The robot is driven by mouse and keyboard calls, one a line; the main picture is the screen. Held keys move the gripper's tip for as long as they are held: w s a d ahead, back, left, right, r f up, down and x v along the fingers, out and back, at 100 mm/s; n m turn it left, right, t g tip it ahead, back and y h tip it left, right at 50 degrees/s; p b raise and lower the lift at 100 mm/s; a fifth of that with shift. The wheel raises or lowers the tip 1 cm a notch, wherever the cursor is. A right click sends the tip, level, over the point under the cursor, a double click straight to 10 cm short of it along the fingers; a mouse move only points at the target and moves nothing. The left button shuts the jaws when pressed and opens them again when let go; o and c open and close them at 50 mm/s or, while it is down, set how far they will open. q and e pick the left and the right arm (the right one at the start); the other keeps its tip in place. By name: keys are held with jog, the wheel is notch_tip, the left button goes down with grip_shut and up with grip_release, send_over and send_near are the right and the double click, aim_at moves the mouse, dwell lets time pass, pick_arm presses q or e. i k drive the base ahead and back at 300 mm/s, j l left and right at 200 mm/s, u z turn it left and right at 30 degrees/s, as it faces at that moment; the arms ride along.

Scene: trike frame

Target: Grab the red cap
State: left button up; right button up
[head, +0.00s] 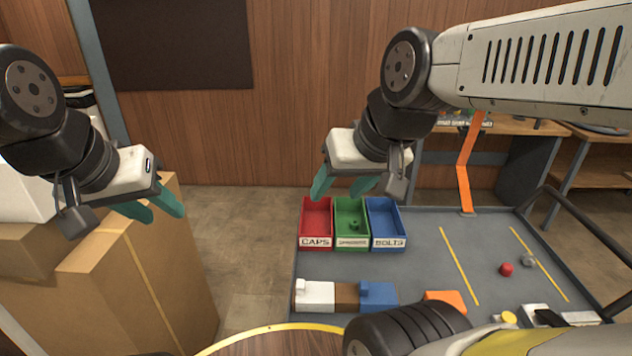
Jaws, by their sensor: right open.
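The red cap (507,269) is a small red piece on the grey table (420,256), between two yellow lines on its right side. My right gripper (337,194) has teal fingers that are apart and empty. It hangs in the air above and behind the bins, well to the left of the cap. My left gripper (166,216) is far to the left, near the cardboard boxes. Its two teal fingertips are apart with nothing between them.
A red bin marked CAPS (315,242), a green bin (351,242) and a blue BOLTS bin (388,243) stand at the table's back left. A grey piece (528,261) lies close to the cap. An orange strip (464,185) rises behind. Cardboard boxes (165,275) stand left.

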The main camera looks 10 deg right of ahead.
aim_at(506, 269)
jog(key=z, duration=1.05)
